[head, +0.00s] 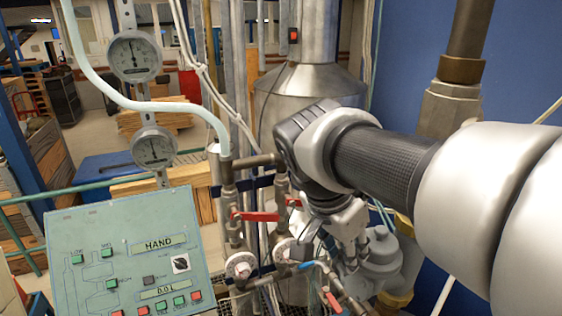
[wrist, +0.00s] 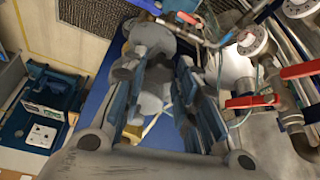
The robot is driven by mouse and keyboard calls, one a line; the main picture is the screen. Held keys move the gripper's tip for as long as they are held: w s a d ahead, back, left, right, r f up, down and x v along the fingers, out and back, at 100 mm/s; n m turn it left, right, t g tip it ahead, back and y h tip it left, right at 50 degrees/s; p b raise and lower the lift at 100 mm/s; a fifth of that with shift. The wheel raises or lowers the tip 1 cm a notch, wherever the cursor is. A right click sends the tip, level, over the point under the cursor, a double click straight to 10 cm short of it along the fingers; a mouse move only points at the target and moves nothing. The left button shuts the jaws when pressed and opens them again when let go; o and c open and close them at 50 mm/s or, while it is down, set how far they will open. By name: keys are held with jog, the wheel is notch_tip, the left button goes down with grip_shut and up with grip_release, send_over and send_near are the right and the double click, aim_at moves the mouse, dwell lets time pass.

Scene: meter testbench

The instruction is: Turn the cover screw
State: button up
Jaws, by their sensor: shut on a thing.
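A grey rounded meter body (head: 384,252) stands among the pipes at the lower right of the head view. It also shows in the wrist view (wrist: 152,38), beyond and between the fingers. My gripper (head: 352,250) reaches down beside the meter body from the left in the head view. In the wrist view my gripper (wrist: 163,88) has its two dark blue-grey fingers on either side of a grey part of the meter and is shut on it. I cannot make out the cover screw separately; the fingers and the grey part hide the contact.
Red-handled valves (head: 258,216) and pipes stand close left of my gripper. A green control panel (head: 125,255) reading HAND is at the lower left, with two round gauges (head: 133,55) above. A blue toolbox (wrist: 50,90) lies at the left of the wrist view.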

jog(key=shift+d+n+b, duration=0.1)
jog(key=shift+n+b, duration=0.35)
jog(key=shift+n, duration=0.35)
jog(key=shift+c, duration=0.3)
jog(key=o, duration=1.1)
jog(key=shift+c, duration=0.2)
jog(key=shift+r, duration=0.1)
jog(key=v, duration=1.2)
jog(key=shift+s, duration=0.2)
jog(key=shift+d, duration=0.2)
